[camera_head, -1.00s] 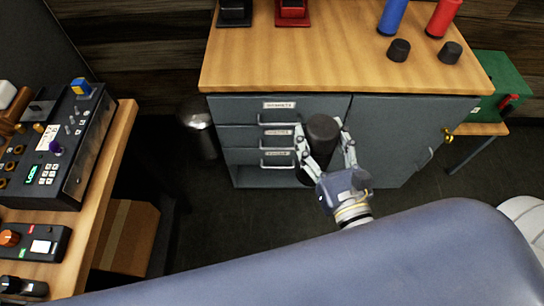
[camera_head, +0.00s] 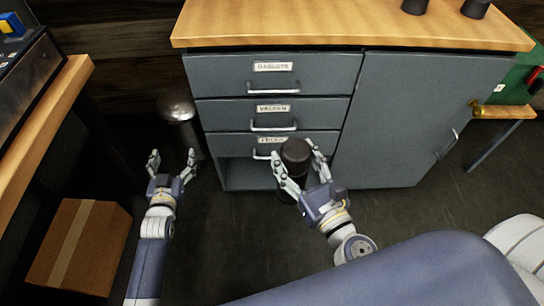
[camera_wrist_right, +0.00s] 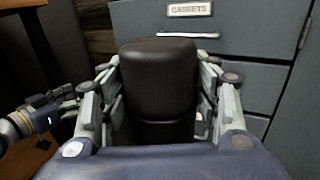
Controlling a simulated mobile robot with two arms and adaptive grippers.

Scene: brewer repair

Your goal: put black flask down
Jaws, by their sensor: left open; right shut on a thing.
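The black flask (camera_head: 296,152) is a dark upright cylinder in front of the cabinet's lower drawers. My right gripper (camera_head: 303,172) is shut on it, with a finger on each side. In the right wrist view the black flask (camera_wrist_right: 158,82) fills the middle between the fingers of my right gripper (camera_wrist_right: 160,110). My left gripper (camera_head: 172,163) is open and empty, to the left of the cabinet. The flask's lower part is partly hidden by the right gripper, and I cannot tell what is beneath it.
The grey cabinet (camera_head: 410,115) has labelled drawers, an open bottom shelf (camera_head: 245,174) and a wooden top (camera_head: 330,25) with two black caps. A metal bin (camera_head: 178,115) stands left of it. A cardboard box (camera_head: 82,245) lies below the left bench (camera_head: 40,120). Dark floor (camera_head: 225,240) is clear in front.

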